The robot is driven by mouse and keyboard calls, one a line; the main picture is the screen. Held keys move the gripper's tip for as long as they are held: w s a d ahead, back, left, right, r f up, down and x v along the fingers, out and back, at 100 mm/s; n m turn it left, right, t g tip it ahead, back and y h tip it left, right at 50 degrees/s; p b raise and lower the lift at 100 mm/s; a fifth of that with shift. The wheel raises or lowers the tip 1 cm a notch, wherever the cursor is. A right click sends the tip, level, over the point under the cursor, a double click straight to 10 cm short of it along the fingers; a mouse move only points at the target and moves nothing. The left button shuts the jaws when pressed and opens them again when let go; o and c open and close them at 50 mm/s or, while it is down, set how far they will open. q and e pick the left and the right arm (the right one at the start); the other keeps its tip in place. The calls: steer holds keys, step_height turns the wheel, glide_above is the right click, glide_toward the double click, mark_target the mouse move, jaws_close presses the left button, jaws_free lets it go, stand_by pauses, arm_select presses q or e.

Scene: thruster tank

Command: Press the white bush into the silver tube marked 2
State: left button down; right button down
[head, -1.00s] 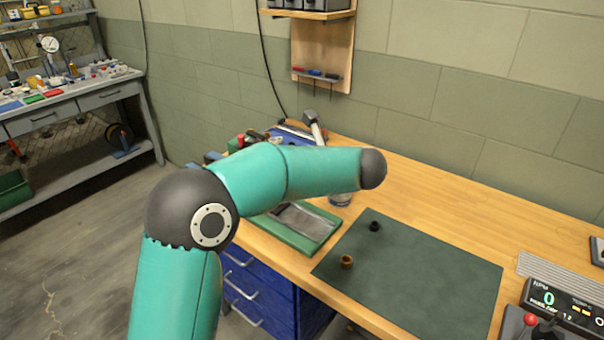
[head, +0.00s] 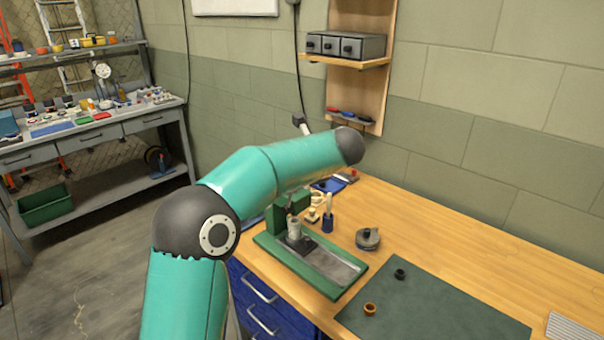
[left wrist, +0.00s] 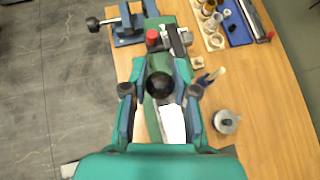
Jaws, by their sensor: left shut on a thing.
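The green press (head: 300,198) stands at the bench's left end, partly hidden behind my left arm. A small silver tube (head: 295,231) stands upright on its base under the ram. Its mark is too small to read, and I cannot make out the white bush. In the left wrist view my left gripper (left wrist: 160,88) has its fingers on both sides of a round black knob (left wrist: 160,84) and is shut on it, above the press base. In the head view that gripper is hidden behind my forearm. My right gripper is not in view.
A dark green mat (head: 440,315) holds a black ring (head: 400,273) and a brown ring (head: 370,309). A grey round pot (head: 368,238) and a blue-handled brush (head: 327,222) stand right of the press. Bare wood is free at the back right.

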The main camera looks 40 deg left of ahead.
arm_select(q)
steer(key=shift+a+r, duration=0.2)
steer(key=shift+a, duration=0.3)
steer(key=c, duration=0.9)
jaws_free()
steer(key=shift+a+f, duration=0.1)
steer(key=shift+f, duration=0.05)
steer(key=shift+d+r, duration=0.2)
steer(key=shift+d, duration=0.2)
steer(key=v, duration=1.1)
steer(key=shift+s, duration=0.15)
steer(key=shift+d, duration=0.1)
